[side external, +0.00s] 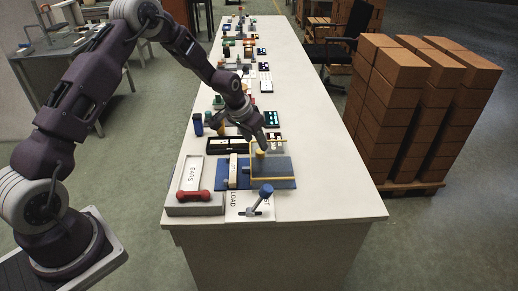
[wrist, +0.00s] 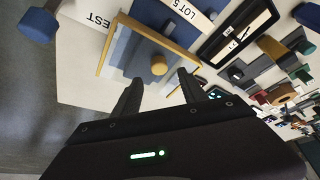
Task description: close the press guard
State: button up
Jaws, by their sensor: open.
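The press guard (side external: 272,167) is a see-through panel with a yellow frame over a blue base plate (side external: 228,185), near the front end of the table. A yellow knob (side external: 260,154) sits at the guard. In the wrist view the guard's frame (wrist: 118,44) and the knob (wrist: 158,66) lie just ahead of my fingers. My gripper (side external: 260,143) is open and empty, close above the knob in the side view. In the wrist view my gripper (wrist: 159,82) has a finger on either side of the knob's line. I cannot tell whether it touches the knob.
A black case (side external: 228,144) and several small items lie behind. The table is bare to the right (side external: 335,185).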

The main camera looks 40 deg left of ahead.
aim_at(260, 151)
jog(key=x, duration=0.5)
jog(key=shift+f, duration=0.1)
jog(key=shift+c, duration=0.4)
grip_shut()
dwell(0.8)
jog(key=shift+s, duration=0.1)
